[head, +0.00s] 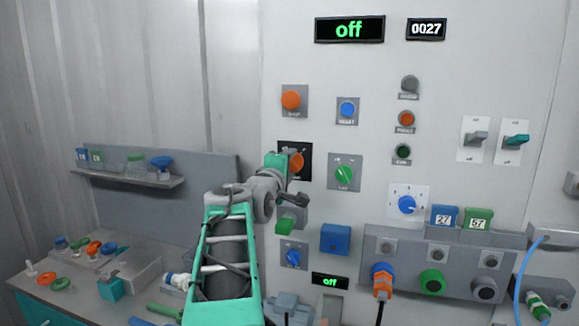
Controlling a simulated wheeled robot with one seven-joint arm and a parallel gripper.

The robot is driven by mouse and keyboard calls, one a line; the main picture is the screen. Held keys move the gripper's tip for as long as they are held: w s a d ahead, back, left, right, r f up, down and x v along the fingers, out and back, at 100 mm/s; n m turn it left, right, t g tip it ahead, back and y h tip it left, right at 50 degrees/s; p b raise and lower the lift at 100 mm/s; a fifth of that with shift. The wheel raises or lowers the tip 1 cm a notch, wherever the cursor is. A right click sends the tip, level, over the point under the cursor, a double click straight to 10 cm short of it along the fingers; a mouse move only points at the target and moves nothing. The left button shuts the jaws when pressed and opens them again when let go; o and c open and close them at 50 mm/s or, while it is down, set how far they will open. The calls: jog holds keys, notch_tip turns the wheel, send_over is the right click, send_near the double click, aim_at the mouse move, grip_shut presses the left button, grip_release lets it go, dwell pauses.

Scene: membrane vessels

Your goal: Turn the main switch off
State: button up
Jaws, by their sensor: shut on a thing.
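The main switch seems to be the orange knob (297,163) on a black plate (305,171) on the pale wall panel. My gripper (287,160) reaches it from the left and is shut on it, with the fingers and wrist covering its left part. The knob's exact angle is hard to read. The upper display (349,30) reads "off" in green, and a small lower display (330,282) also reads "off".
A green knob (344,174) sits close to the right, and an orange button (291,99) above. A green-handled valve (286,224) and blue knob (293,256) lie below. A shelf (128,178) and cluttered bench (75,291) stand at left.

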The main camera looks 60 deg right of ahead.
dwell(0.3)
jog(key=o, duration=1.4)
jog(key=shift+c, duration=0.2)
jog(key=s+a+b, duration=0.1)
jog(key=a+b, duration=0.1)
jog(key=a, duration=0.5)
jog(key=shift+a, duration=0.4)
jog(key=shift+s, duration=0.1)
